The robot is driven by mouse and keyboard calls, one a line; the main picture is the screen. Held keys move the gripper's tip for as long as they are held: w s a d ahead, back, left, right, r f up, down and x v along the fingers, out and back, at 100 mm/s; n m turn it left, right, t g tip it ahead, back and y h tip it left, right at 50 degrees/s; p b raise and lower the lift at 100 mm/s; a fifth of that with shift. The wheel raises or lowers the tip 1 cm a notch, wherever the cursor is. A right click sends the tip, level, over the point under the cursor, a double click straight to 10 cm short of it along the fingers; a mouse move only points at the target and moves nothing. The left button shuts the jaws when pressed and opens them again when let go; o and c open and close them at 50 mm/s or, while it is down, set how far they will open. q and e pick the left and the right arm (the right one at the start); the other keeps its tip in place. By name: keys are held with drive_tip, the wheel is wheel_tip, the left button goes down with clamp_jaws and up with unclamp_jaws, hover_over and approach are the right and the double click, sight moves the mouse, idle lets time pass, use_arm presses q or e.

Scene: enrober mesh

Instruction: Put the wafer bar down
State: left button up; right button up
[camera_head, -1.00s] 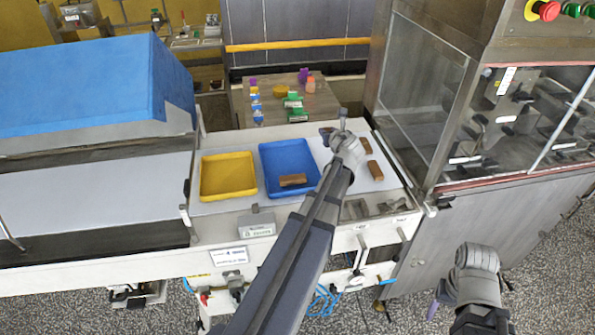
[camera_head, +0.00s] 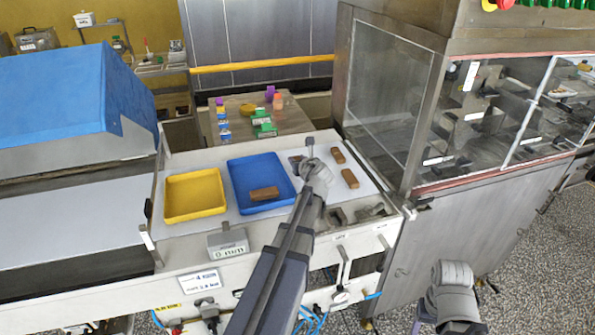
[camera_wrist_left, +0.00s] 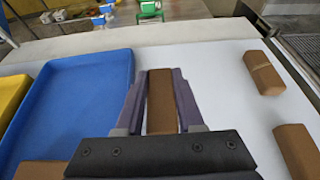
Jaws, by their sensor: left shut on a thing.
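My left gripper (camera_head: 300,161) is over the white belt surface, just right of the blue tray (camera_head: 235,178). In the left wrist view its two purple fingers (camera_wrist_left: 160,98) are shut on a brown wafer bar (camera_wrist_left: 161,103), one on each side. The bar points away from the wrist; I cannot tell if its underside touches the surface. Two other brown bars, a far one (camera_head: 338,155) and a nearer one (camera_head: 350,178), lie to the right. Another bar (camera_head: 264,193) lies in the blue tray. My right gripper (camera_head: 418,325) shows only partly at the bottom right.
A yellow tray (camera_head: 194,214) stands left of the blue one. A glass-fronted steel machine (camera_head: 392,100) rises to the right. A small table (camera_head: 240,128) with coloured items stands behind. White surface (camera_wrist_left: 215,75) is free between the held bar and the right-hand bars.

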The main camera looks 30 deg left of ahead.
use_arm(q)
drive_tip(key=shift+f+b, duration=1)
drive_tip(key=shift+f, duration=0.45)
drive_tip(key=shift+f, duration=0.15)
drive_tip(key=o, duration=1)
drive_tip(key=shift+r, duration=0.35)
drive_tip(key=p+v, duration=0.4)
drive_tip(key=v, duration=0.6)
drive_tip(key=shift+s+d+r, duration=0.1)
drive_tip(key=shift+s+d, duration=0.05)
drive_tip(key=shift+s, duration=0.05)
drive_tip(key=shift+s+d+r+p, duration=0.2)
drive_tip(key=shift+s+d+p, duration=0.15)
drive_tip(key=shift+d, duration=0.2)
drive_tip(key=shift+c, duration=0.5)
